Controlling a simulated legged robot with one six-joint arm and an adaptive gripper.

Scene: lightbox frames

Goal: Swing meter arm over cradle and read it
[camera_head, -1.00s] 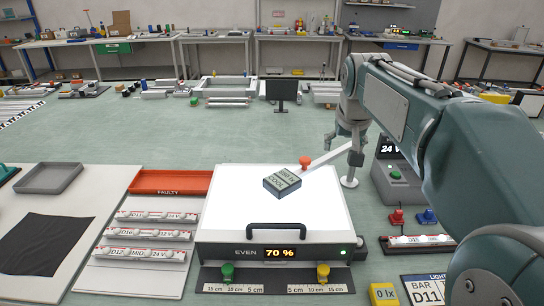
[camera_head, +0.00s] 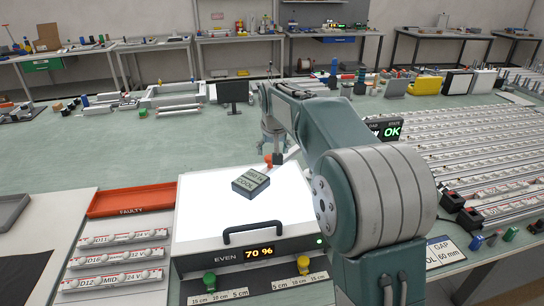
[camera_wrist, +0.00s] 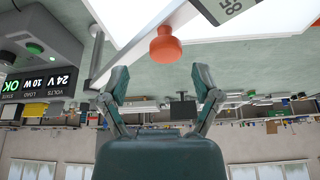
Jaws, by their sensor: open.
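The lightbox (camera_head: 200,215) has a glowing white top and a front readout of EVEN 70 %. The dark meter head (camera_head: 250,182) lies over the panel's middle; its lower line reads COOL, but its number is too small to read surely. The pale meter arm (camera_head: 292,152) runs from it toward the back right. Its orange knob (camera_head: 268,160) also shows in the wrist view (camera_wrist: 165,45). My gripper (camera_wrist: 162,90) is open, with the knob beyond its fingertips and nothing between them. In the head view my gripper (camera_head: 273,142) is just behind the knob. I cannot make out a cradle.
A red-orange FAULTY tray (camera_head: 132,199) and a board of lamp strips (camera_head: 115,250) stand left of the lightbox. Green (camera_head: 209,281) and yellow (camera_head: 303,265) pegs stand on the front scale. The supply unit (camera_wrist: 40,80) reads 24 V, 10 W, OK. Many strips fill the right side.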

